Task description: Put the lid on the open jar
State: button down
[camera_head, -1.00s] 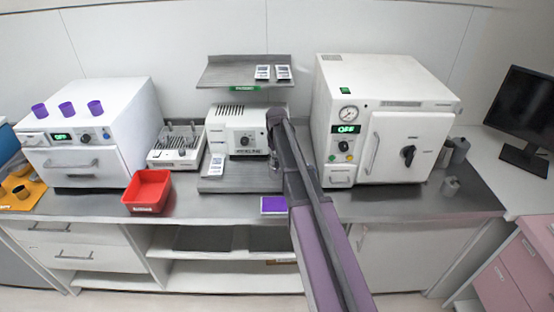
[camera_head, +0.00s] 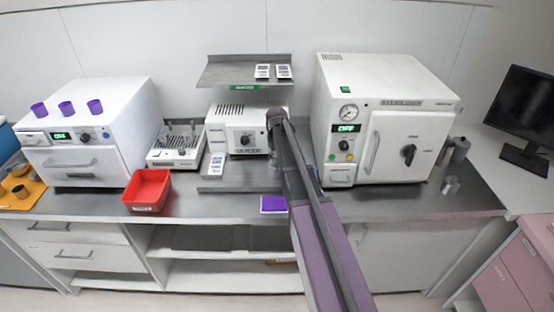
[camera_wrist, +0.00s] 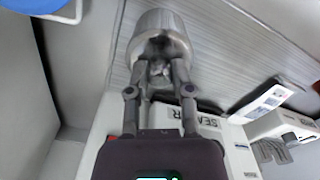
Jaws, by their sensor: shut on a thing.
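My gripper (camera_wrist: 160,75) is shut on a round grey metal piece (camera_wrist: 160,28) in the wrist view, which looks like the lid. Its fingers close on the near part of the piece. I cannot tell whether anything lies under it. In the head view my arm hides most of the gripper, in front of the sealer (camera_head: 225,135). At the right, beside the white steriliser, a small grey metal jar (camera_head: 450,186) stands near the counter's front. Taller grey canisters (camera_head: 459,150) stand behind it. I cannot see clearly which one is open.
The large white steriliser (camera_head: 395,75) stands between my gripper and the jar. A metal shelf (camera_head: 225,72) hangs above the sealer. A red bin (camera_head: 148,188) and a rack (camera_head: 178,155) stand to the left. Counter in front of the steriliser (camera_head: 400,198) is clear.

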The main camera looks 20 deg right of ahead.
jog(key=shift+c, duration=2.2)
grip_release()
jog(key=shift+o, duration=0.2)
jog(key=o, duration=0.4)
jog(key=shift+r, duration=0.15)
jog(key=shift+r+p, duration=3.35)
jog(key=shift+p, duration=0.2)
jog(key=shift+c, duration=0.2)
grip_shut()
